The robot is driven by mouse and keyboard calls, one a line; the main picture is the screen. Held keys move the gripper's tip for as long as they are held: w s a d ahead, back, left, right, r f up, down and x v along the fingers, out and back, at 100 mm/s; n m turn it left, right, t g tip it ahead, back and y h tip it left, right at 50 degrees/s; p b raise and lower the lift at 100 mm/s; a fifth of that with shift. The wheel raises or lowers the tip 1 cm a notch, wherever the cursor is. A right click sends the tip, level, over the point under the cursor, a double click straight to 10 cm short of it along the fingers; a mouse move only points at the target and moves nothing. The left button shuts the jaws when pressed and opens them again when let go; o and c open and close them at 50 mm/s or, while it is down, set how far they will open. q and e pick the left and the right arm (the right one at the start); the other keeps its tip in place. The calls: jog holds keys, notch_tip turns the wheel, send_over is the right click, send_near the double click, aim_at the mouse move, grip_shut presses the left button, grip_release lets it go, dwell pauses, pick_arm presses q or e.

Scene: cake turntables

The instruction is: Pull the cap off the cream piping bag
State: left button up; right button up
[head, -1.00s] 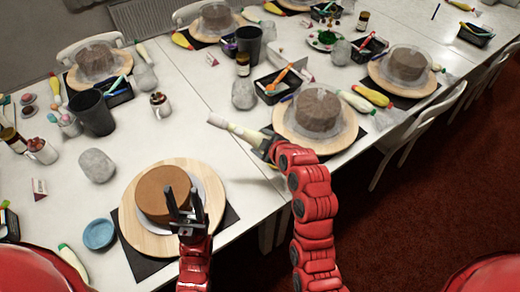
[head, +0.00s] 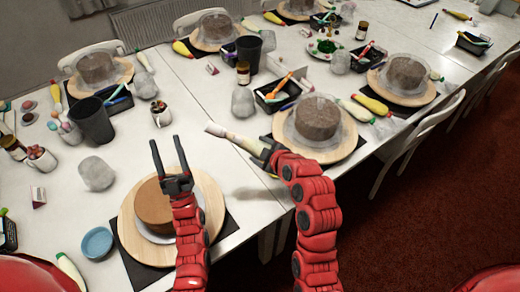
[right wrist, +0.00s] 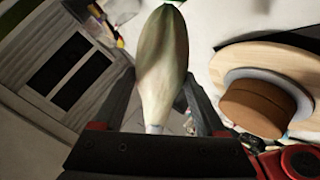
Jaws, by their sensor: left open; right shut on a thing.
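The cream piping bag (head: 250,145) is pale, with a whitish cap end (head: 215,130) pointing left, over the table. My right gripper (head: 266,152) is shut on the bag near its right end. In the right wrist view the bag (right wrist: 162,65) lies between the jaws; its cap cannot be made out there. My left gripper (head: 167,140) is open and empty, its fingers pointing away from me beyond the brown cake (head: 153,207). It is left of the cap end and apart from it.
The brown cake sits on a wooden turntable (head: 208,190) at the near table edge; the right wrist view also shows the cake (right wrist: 258,107). A covered cake (head: 317,115) stands right of the bag.

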pick_arm(q)
jog(key=w+a+f+n+g, duration=0.1)
jog(key=w+a+f+g, duration=0.2)
jog(key=w, duration=0.3)
jog(key=w+a+f+n+g+h, duration=0.1)
jog(key=w+a+f+g, duration=0.2)
jog(key=w, duration=0.4)
jog(key=w+a+f+n+g, duration=0.1)
jog(key=w+a+f+g, duration=0.1)
jog(key=w+a+f, duration=0.3)
jog(key=w+d+f+g+h, duration=0.2)
jog(key=w+f+g+h, duration=0.15)
jog(key=w+h, duration=0.65)
jog(key=m+g+h, duration=0.7)
jog(key=g+h, duration=0.3)
jog(key=g, duration=0.5)
send_near(206, 126)
jog(key=d, duration=0.1)
jog(key=x, duration=0.9)
jog(key=shift+w+f, duration=0.1)
jog(key=shift+f, duration=0.3)
